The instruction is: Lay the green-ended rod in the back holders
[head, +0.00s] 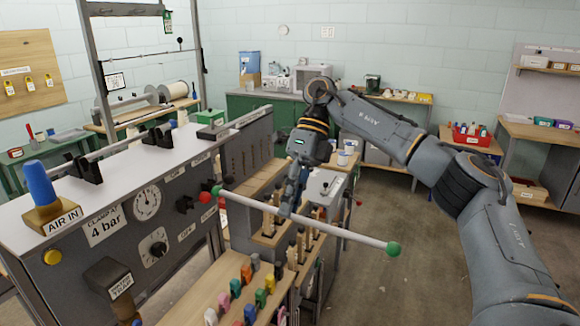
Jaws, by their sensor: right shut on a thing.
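The green-ended rod (340,231) is a pale, thin rod with a green ball at each end. It is in the air in front of the grey machine, slanting down to the right. My right gripper (286,208) is shut on it left of its middle, pointing down. Black holders (88,168) stand on the machine's white top, with another one further along (160,138). A grey bar seems to run along them. Which of these are the back holders I cannot tell for sure. The rod is apart from them. My left gripper is not in view.
The grey machine (110,255) has gauges, knobs and a blue-topped AIR IN fitting (42,190). A rack of coloured pegs (245,290) stands below the rod. A metal frame post (97,60) rises behind the white top. The floor at right is clear.

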